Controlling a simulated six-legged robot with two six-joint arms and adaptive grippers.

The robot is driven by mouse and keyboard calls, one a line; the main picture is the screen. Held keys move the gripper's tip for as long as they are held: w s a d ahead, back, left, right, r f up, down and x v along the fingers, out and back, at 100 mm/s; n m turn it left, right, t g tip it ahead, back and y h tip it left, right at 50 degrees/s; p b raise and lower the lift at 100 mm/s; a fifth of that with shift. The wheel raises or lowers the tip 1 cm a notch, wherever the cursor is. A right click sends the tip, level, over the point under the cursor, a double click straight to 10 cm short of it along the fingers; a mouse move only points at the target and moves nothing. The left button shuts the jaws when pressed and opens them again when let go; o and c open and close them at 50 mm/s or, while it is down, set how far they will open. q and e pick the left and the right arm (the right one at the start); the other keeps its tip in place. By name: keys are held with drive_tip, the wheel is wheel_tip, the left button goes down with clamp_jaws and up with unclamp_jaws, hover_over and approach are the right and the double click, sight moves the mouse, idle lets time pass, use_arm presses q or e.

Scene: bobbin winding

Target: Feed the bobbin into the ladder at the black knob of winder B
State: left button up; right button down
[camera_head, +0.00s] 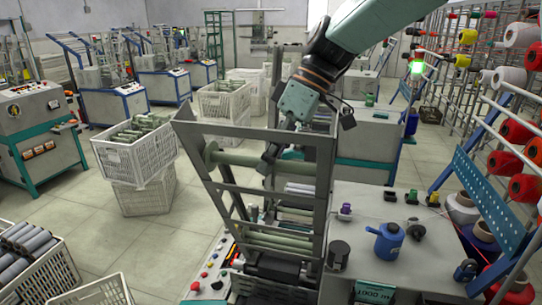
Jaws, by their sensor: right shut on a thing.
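My right gripper (270,158) reaches down from the top and is shut on a long grey-green bobbin (236,158). The bobbin lies roughly level across the upper part of the grey metal ladder (228,188), with its flanged left end near the left rail. Whether it touches the rails I cannot tell. Several similar bobbins (275,241) lie lower in the ladder. A black knob-like cylinder (338,254) stands on the grey machine top just right of the ladder's foot. The winder's letter is not readable. My left gripper is not in view.
The machine top (365,228) carries a blue pot (388,242) and small coloured parts. A yarn rack with red and white cones (523,187) stands at right. White crates of bobbins (133,158) stand on the floor at left. Other winders line the back, with open floor between.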

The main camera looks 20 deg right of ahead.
drive_tip(key=shift+w+d+f+b, duration=0.15)
drive_tip(key=shift+w+f, duration=0.1)
drive_tip(key=shift+f, duration=0.4)
drive_tip(key=shift+w+d+f+b, duration=0.1)
drive_tip(key=shift+w+d+f, duration=0.1)
drive_tip(key=shift+f, duration=0.45)
drive_tip(key=shift+w+d+f+b, duration=0.15)
drive_tip(key=shift+w+f, duration=0.1)
drive_tip(key=shift+f, duration=0.4)
drive_tip(key=c, duration=1.5)
unclamp_jaws()
drive_tip(key=o, duration=0.3)
drive_tip(key=shift+o, duration=0.3)
drive_tip(key=o, duration=0.3)
